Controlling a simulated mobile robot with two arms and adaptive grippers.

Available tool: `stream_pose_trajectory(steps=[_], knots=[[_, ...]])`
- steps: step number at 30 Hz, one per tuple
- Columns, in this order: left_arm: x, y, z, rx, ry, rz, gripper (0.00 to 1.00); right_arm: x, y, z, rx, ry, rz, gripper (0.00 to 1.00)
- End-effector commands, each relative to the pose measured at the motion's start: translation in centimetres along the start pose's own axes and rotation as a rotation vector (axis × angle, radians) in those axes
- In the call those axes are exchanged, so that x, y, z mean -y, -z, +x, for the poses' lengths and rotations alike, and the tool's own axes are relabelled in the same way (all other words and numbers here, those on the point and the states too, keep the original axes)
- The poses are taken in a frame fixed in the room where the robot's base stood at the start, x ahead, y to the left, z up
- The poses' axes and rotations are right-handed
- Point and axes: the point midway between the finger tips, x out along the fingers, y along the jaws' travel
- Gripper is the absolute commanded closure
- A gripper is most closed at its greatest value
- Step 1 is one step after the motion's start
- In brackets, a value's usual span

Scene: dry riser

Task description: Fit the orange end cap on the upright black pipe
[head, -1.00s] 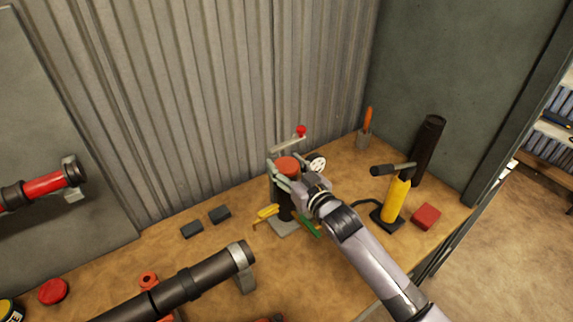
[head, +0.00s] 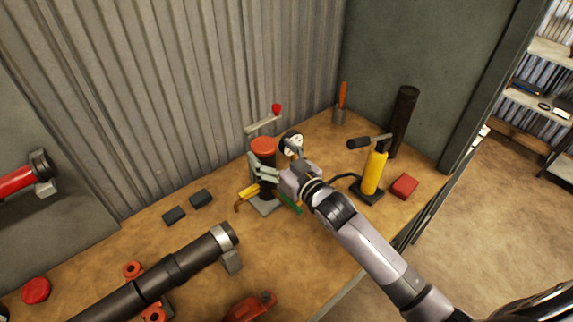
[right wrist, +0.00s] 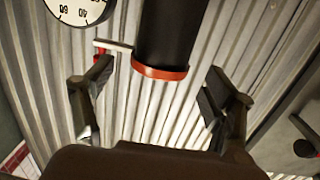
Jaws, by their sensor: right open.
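The upright black pipe (head: 267,188) stands on a small grey base at the middle of the bench, near the corrugated wall. The orange end cap (head: 263,147) sits on its top and looks level. In the right wrist view the orange cap (right wrist: 160,72) shows as a rim at the end of the black pipe (right wrist: 168,30). My right gripper (head: 268,172) is beside the pipe, just below the cap. In the wrist view its open fingers (right wrist: 155,92) are on either side with clear gaps to the cap. My left gripper is not in view.
A white gauge (head: 292,143) and a red-knobbed lever (head: 262,124) are close behind the pipe. A yellow pump (head: 374,172), red block (head: 404,186) and dark tube (head: 403,122) stand to the right. A long black pipe (head: 150,280) lies front left. Bench behind the black blocks (head: 187,207) is narrow.

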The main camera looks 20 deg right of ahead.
Motion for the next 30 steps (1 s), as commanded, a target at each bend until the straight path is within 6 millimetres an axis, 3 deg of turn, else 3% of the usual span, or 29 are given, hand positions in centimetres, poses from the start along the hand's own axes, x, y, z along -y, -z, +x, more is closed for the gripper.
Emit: stream_pose_trajectory(steps=[6, 12, 30], knots=[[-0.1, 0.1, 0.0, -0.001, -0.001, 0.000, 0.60, 0.0, -0.1, -4.8, 0.002, 0.001, -0.001, 0.22], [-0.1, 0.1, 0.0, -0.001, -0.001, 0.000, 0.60, 0.0, 0.0, -7.3, 0.000, 0.000, 0.000, 0.22], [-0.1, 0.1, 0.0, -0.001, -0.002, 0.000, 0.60, 0.0, 0.1, -7.8, -0.002, 0.000, 0.000, 0.22]])
